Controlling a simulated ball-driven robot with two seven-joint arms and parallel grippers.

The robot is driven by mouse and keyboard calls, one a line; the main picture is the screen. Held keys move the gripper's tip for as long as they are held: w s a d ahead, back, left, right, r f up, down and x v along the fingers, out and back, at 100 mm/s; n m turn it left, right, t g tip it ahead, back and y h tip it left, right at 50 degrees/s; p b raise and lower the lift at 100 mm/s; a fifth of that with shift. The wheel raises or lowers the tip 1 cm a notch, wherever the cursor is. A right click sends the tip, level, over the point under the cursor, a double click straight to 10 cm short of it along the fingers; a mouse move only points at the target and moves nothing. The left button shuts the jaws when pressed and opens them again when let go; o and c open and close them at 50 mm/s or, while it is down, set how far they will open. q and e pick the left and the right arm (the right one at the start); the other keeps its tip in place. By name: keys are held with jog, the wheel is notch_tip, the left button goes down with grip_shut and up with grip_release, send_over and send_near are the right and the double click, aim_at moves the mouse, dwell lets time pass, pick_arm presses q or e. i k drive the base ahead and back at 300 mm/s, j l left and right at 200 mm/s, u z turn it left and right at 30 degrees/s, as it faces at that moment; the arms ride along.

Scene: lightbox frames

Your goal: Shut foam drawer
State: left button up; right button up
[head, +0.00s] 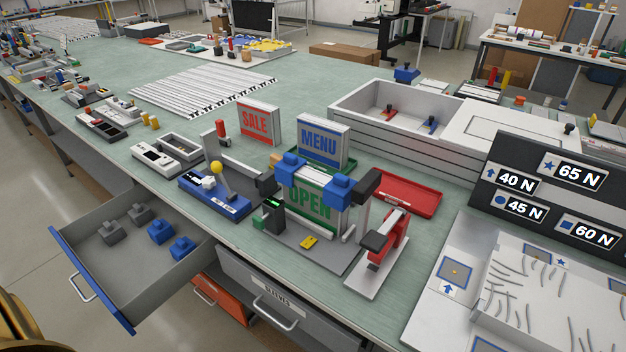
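One drawer (190,262) is pulled far out from under the workbench at the lower left. It has a blue front panel (90,285) with a pale bar handle (84,289) on its outer face. Inside lie grey and blue block-like pieces, among them a blue one (183,248) and a grey one (112,232). No label saying foam is visible on it; its front shows only at a steep angle. Neither gripper is in view. A curved brass-coloured part, apparently mine, fills the bottom left corner.
A grey drawer (310,322) labelled "SLEEVES" and an orange drawer (222,300) sit just right of the open drawer. The green benchtop (95,172) above carries sign frames, fixtures and a red tray (405,193). The floor (50,205) left of the drawer is clear.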

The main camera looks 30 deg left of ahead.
aim_at(134, 276)
jog(key=k+j, duration=0.15)
jog(key=k, duration=0.4)
jog(key=u, duration=2.25)
